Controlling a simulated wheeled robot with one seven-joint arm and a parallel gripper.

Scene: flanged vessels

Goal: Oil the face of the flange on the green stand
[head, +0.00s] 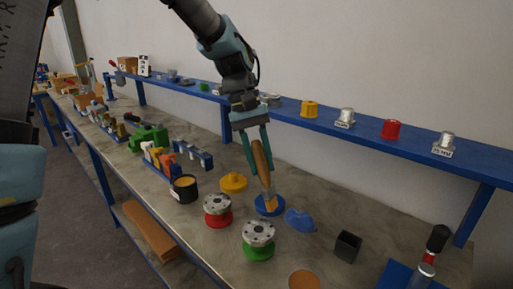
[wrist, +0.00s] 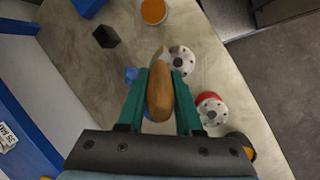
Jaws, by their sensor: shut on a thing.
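My gripper (head: 257,165) is shut on a wooden-handled brush (head: 262,155), which hangs tilted with its lower end down. In the wrist view the brush handle (wrist: 159,96) lies between the two teal fingers. In the head view the lower end shows in front of a blue disc; I cannot tell whether they touch. The flange on the green stand (head: 259,235) is a grey metal disc with bolt holes, apart from the brush, nearer the front edge. It shows in the wrist view (wrist: 183,58) beyond the fingers; its stand is hardly visible there. A black can (head: 185,189) has an amber top.
A similar flange on a red stand (head: 218,208) stands left of the green one. A yellow flanged piece (head: 233,182), the blue disc (head: 269,211), a blue piece (head: 301,221), a black cube (head: 347,246) and an orange disc (head: 304,281) surround it. A blue shelf (head: 365,135) runs behind.

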